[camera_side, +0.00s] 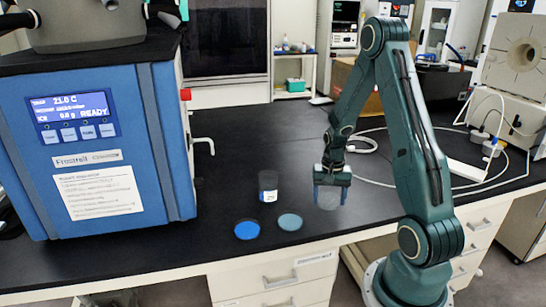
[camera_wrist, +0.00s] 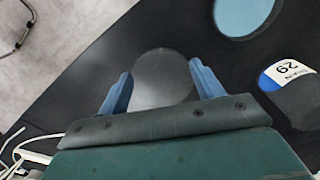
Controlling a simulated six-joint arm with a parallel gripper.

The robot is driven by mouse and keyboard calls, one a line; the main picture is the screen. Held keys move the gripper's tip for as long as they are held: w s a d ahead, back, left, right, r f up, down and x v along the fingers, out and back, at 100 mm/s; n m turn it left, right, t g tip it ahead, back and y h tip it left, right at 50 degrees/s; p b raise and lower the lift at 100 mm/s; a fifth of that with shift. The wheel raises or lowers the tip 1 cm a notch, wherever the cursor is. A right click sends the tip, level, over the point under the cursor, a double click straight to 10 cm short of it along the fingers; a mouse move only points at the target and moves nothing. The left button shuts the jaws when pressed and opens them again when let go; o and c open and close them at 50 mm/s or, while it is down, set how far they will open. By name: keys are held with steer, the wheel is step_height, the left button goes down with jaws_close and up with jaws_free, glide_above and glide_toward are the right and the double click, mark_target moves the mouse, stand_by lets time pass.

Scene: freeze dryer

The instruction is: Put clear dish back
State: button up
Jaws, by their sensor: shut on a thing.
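The clear dish (camera_side: 329,198) is between the fingers of my gripper (camera_side: 331,182), at the front right of the black bench. In the wrist view, the dish (camera_wrist: 163,76) shows as a greyish round shape between the two blue fingers of my gripper (camera_wrist: 161,88). The gripper is shut on it. I cannot tell whether the dish touches the bench or hangs just above it. A blue disc (camera_side: 247,230) and a teal disc (camera_side: 290,222) lie flat on the bench, left of the gripper. The teal disc also shows in the wrist view (camera_wrist: 243,12).
A dark jar with a white and blue label (camera_side: 268,187) stands behind the discs; its label shows in the wrist view (camera_wrist: 287,74). The blue freeze dryer (camera_side: 100,150) fills the left. A white cable (camera_side: 420,186) lies on the right. The bench's front edge is close to the dish.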

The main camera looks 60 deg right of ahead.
mark_target(329, 204)
steer(key=shift+f, duration=1.95)
steer(key=shift+f, duration=0.1)
steer(key=o, duration=1.1)
steer(key=shift+o, duration=0.2)
step_height(329, 204, up, 12)
